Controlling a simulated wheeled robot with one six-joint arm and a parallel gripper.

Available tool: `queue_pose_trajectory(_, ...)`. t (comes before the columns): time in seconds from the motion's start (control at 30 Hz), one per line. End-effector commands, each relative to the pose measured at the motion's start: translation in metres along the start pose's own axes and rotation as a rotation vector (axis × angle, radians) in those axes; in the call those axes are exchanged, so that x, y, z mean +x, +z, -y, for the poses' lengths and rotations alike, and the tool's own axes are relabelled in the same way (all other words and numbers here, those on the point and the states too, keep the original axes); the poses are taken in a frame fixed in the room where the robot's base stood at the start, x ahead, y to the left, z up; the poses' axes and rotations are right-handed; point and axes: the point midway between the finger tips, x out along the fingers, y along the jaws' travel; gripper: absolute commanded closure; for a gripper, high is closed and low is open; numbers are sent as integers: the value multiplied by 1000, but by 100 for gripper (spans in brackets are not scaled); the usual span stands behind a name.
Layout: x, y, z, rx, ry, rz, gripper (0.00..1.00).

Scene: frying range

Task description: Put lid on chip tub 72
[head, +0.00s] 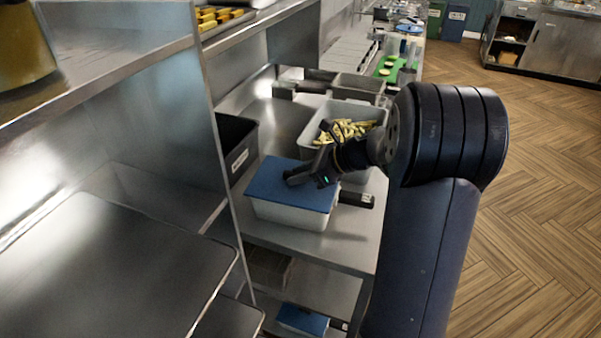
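A white tub (290,214) with a flat blue lid (268,187) on it stands on the steel counter near the front. The lid lies over the tub's top; I cannot tell whether it is pressed down all round. Behind it, a grey-white tub (310,133) holds yellow chips (345,129) and shows no lid. I cannot read a number on either tub. My gripper (305,179) is over the right part of the blue lid, close to its surface. Its fingers are small and partly hidden by the wrist, so I cannot tell if it touches or grips the lid.
A dark labelled bin (237,146) stands left of the tubs. A black bar-shaped item (357,199) lies right of the lidded tub. Steel containers (357,84) stand behind. Another blue-lidded tub (302,321) is on a lower shelf. Open wooden floor (545,180) lies to the right.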

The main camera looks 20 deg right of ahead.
Motion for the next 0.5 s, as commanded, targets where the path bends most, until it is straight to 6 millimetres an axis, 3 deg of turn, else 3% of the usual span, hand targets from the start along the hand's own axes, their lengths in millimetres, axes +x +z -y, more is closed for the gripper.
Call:
queue_pose_trajectory(0.17,0,0,0,-1,0,0,57)
queue_pose_trajectory(0.5,-8,0,1,-1,-2,1,57)
